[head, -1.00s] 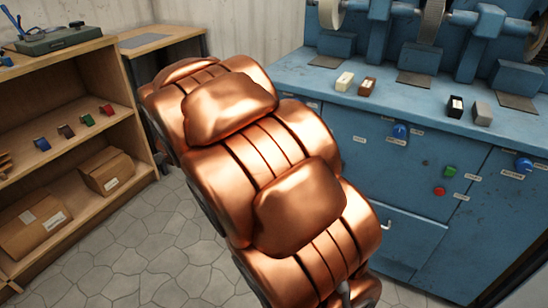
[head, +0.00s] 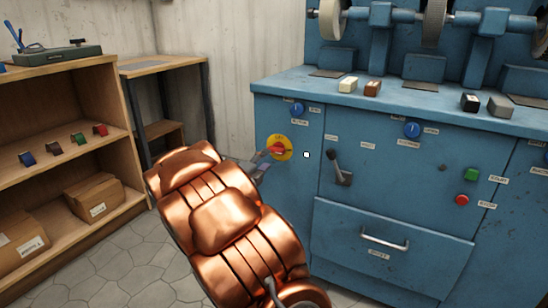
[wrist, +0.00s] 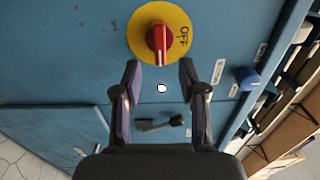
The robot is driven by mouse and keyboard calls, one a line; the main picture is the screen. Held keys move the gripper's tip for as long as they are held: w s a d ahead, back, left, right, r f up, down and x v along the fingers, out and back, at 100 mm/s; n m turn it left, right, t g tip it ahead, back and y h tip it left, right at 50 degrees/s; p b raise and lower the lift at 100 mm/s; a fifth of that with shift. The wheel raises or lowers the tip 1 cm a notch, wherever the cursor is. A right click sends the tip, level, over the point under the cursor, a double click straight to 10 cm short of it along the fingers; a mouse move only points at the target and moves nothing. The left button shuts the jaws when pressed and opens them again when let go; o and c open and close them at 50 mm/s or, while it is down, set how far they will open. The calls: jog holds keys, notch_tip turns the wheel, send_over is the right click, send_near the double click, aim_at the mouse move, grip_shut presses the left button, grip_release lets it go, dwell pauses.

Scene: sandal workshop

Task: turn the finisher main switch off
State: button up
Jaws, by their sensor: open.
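The main switch is a red turning handle on a yellow disc (head: 283,155) on the blue finisher's front, at the upper left. In the wrist view, the red handle (wrist: 158,42) stands upright in the picture, and the OFF mark is on the disc's right side. The handle lies crosswise to the OFF mark rather than pointing at it. My gripper (wrist: 158,75) is open and empty. Its fingertips are just below the handle in the wrist view, one to each side, with no clear contact. In the head view, my gripper (head: 262,162) is beside the disc's left edge.
A black lever (head: 338,170), blue knobs (head: 412,130), a green button (head: 471,174), a red button (head: 462,199) and a drawer handle (head: 384,239) are to the right on the finisher. A wooden shelf (head: 75,137) with cartons stands left.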

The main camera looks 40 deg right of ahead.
aim_at(274, 152)
jog(key=shift+b+x, duration=1)
jog(key=shift+x, duration=2.45)
grip_shut()
